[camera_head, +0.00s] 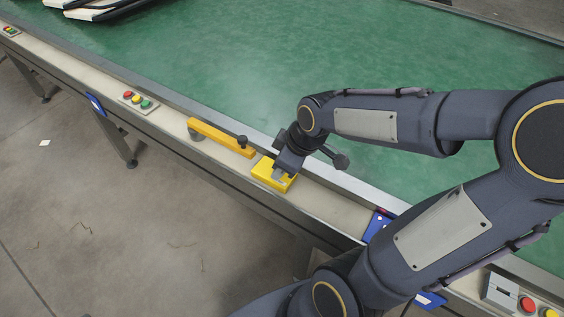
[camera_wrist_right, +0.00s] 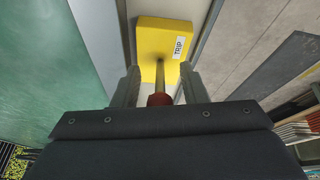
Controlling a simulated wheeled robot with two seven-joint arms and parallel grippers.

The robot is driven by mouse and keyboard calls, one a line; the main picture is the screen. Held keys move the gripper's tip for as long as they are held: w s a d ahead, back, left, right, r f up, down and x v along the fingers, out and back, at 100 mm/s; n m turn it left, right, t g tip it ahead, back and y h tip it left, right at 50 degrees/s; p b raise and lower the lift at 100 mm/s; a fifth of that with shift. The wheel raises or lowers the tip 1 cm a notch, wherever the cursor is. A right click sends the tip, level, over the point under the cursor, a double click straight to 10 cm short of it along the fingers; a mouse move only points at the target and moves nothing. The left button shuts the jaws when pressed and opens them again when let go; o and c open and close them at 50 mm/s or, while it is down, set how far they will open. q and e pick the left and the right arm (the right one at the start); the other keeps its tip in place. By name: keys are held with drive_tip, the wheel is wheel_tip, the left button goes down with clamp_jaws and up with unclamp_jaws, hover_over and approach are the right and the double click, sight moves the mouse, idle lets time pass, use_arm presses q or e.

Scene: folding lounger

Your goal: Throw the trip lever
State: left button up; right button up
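The trip lever unit is a yellow box labelled TRIP, on the pale rail of the conveyor. It shows in the head view (camera_head: 268,178) and in the right wrist view (camera_wrist_right: 163,38). In the wrist view a thin metal lever shaft (camera_wrist_right: 160,76) rises from it and ends in a red knob (camera_wrist_right: 158,99). My right gripper (camera_head: 282,172) is over the box. In the wrist view its two fingers (camera_wrist_right: 161,82) stand on either side of the shaft and knob, with visible gaps, so it is open. In the head view the gripper hides the lever. My left gripper is not in view.
A yellow bar (camera_head: 220,137) with a dark knob lies on the rail just left of the box. A button panel (camera_head: 138,100) sits farther left, and a blue unit (camera_head: 377,227) to the right. The green belt (camera_head: 220,60) beyond is clear nearby.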

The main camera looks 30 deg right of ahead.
drive_tip(key=p+v, duration=0.1)
drive_tip(key=v, duration=0.6)
drive_tip(key=shift+p, duration=0.3)
drive_tip(key=shift+s+r, duration=0.1)
